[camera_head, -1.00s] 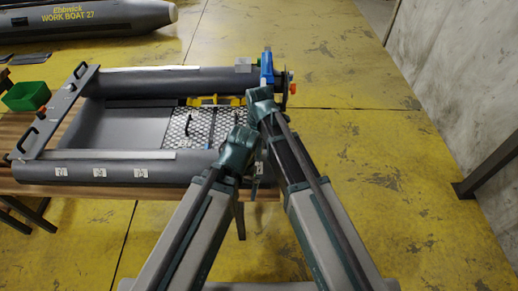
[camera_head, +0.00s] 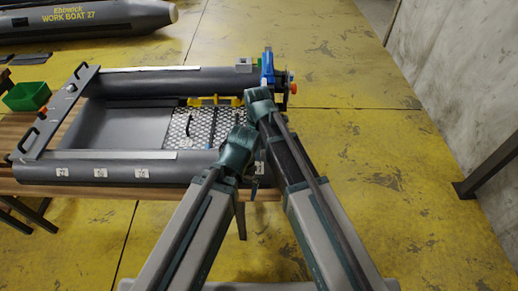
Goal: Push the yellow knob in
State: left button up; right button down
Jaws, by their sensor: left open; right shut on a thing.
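A grey inflatable boat (camera_head: 120,172) lies on a wooden bench. A yellow piece (camera_head: 203,101) shows along its inner far side; I cannot tell whether the knob is part of it. A blue thing (camera_head: 267,62) stands upright at the boat's far right end, with an orange-red knob (camera_head: 293,88) beside it. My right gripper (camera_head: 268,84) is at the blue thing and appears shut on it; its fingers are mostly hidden. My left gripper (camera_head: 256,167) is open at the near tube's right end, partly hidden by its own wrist.
A green bin (camera_head: 27,96) stands at the left on the wooden bench (camera_head: 180,191). Another grey boat (camera_head: 85,20) lies at the back left. A grey block (camera_head: 243,65) sits on the far tube.

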jog(key=shift+a, duration=1)
pick_arm(q)
jog(key=shift+a, duration=0.4)
pick_arm(e)
jog(key=shift+d, duration=0.15)
jog(key=c, duration=0.7)
grip_release()
pick_arm(q)
jog(key=shift+r, duration=0.15)
pick_arm(e)
jog(key=shift+r, duration=0.1)
pick_arm(q)
notch_tip(320, 180, up, 14)
jog(key=p, duration=1.4)
jog(key=shift+f, duration=0.2)
pick_arm(e)
notch_tip(320, 180, up, 14)
jog(key=shift+f, duration=0.2)
